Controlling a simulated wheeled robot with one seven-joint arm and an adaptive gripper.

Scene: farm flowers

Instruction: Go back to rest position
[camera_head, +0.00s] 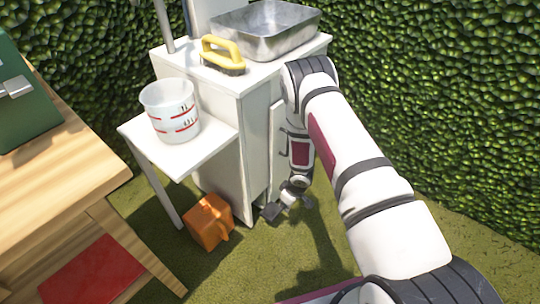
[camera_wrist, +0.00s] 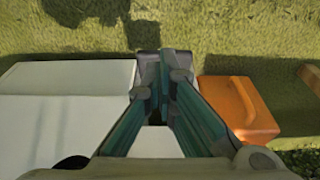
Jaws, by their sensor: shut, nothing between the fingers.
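My gripper (camera_head: 288,207) hangs low beside the white cabinet in the head view, just above the grass. In the wrist view my gripper (camera_wrist: 164,58) shows its two fingers drawn together with nothing held. My white arm reaches from the lower right up past the cabinet's right side and bends down to the gripper. The cabinet (camera_head: 225,140) stands close to the left of my forearm.
An orange container (camera_head: 209,222) stands on the grass left of the gripper. The cabinet holds a metal basin (camera_head: 285,45) and a yellow brush (camera_head: 222,52). A measuring cup (camera_head: 172,122) stands on its side shelf. A wooden table (camera_head: 75,185) is left; a hedge (camera_head: 450,90) rises behind.

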